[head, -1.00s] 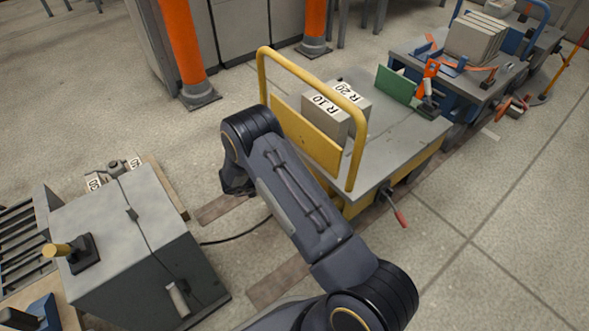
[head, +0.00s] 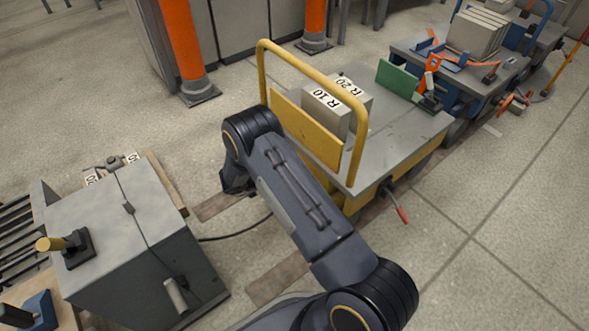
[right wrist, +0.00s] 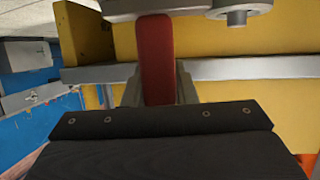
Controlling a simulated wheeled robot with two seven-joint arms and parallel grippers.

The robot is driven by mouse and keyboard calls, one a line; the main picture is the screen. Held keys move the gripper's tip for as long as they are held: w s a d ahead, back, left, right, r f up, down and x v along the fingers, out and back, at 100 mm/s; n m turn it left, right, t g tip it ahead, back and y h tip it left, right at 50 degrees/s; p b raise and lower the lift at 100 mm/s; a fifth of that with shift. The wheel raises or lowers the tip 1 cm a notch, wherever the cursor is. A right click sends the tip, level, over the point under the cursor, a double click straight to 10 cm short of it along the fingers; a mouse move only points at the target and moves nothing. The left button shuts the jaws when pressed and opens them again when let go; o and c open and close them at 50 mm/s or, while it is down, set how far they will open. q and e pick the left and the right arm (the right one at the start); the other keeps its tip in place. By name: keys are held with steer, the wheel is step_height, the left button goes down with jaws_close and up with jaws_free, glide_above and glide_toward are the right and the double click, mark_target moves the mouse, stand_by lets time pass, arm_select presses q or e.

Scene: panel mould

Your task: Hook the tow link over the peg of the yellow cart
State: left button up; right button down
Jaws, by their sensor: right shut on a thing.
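The yellow cart (head: 402,150) has a grey top and a yellow push bar. In the right wrist view its yellow side (right wrist: 225,38) fills the background behind a grey rail. My right gripper (right wrist: 158,90) is shut on the red grip (right wrist: 155,55) of what looks like the tow link, whose grey metal end (right wrist: 125,6) is cut by the top edge. A short grey cylinder (right wrist: 236,17) shows beside it; I cannot tell whether it is the peg or whether the link is around it. My left gripper is not in view.
Grey blocks marked R 10 and R 20 (head: 322,98) and a green plate (head: 396,80) stand on the cart. A red-handled lever (head: 402,214) sticks out from its side. A grey cabinet (head: 130,240) stands at left; a blue cart (head: 480,95) stands behind.

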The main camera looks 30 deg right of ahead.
steer(key=shift+f+b, duration=0.55)
steer(key=shift+f, duration=0.2)
steer(key=c, duration=1.1)
jaws_free()
steer(key=shift+a+r+p, duration=0.25)
steer(key=shift+a+p, duration=0.05)
steer(key=shift+a, duration=0.1)
steer(key=p+v, duration=0.2)
steer(key=v, duration=0.5)
steer(key=shift+f, duration=0.1)
steer(key=shift+d, duration=0.1)
